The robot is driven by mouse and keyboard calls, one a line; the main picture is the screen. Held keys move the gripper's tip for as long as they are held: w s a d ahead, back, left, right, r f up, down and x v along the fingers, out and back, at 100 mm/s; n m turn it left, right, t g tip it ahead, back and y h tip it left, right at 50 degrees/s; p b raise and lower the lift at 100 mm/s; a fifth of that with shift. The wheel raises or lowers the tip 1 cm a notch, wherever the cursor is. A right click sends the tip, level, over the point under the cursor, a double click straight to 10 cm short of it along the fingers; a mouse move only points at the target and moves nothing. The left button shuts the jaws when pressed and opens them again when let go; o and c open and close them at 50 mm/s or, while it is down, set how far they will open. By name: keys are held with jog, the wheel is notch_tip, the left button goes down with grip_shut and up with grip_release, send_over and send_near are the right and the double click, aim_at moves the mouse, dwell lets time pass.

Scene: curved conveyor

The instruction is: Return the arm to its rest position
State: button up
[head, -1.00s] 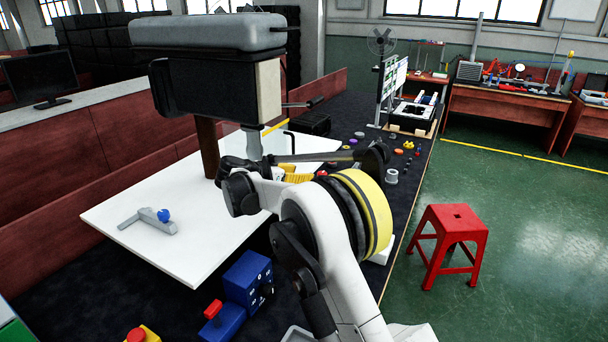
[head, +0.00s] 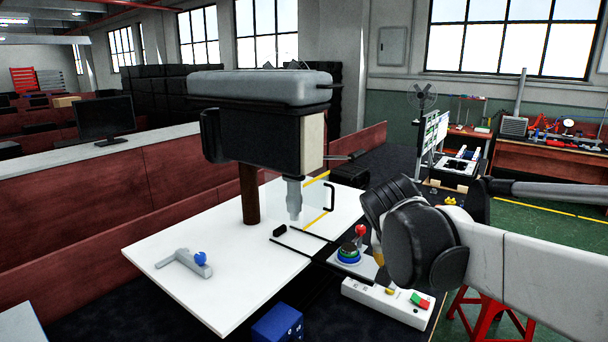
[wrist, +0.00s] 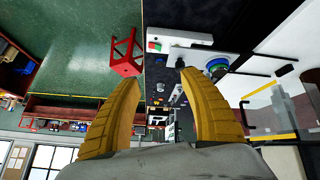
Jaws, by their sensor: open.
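My gripper (wrist: 160,85) shows in the wrist view as two yellow ribbed fingers spread wide apart, with nothing between them. In the head view my arm reaches in from the right, its dark joint beside the white control box. The gripper itself is mostly hidden behind that joint there. The wrist view is turned well over, with the windows at the bottom.
A drill-press-like machine (head: 265,130) stands over a white table (head: 190,290). A white box with coloured buttons (head: 380,300) and a red-knobbed joystick (head: 361,231) sit right of it. A red stool (wrist: 125,55) stands on the open green floor (wrist: 60,60).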

jog(key=s+a+f+n+y, duration=0.1)
jog(key=s+f, duration=0.3)
jog(key=s, duration=0.6)
jog(key=s+a+f+n+y, duration=0.1)
jog(key=s+f+n+y, duration=0.1)
jog(key=s, duration=0.8)
notch_tip(320, 180, down, 2)
jog(key=shift+s+f+n+t+y, duration=0.15)
jog(key=shift+n+t+y, duration=0.25)
jog(key=shift+y, duration=0.2)
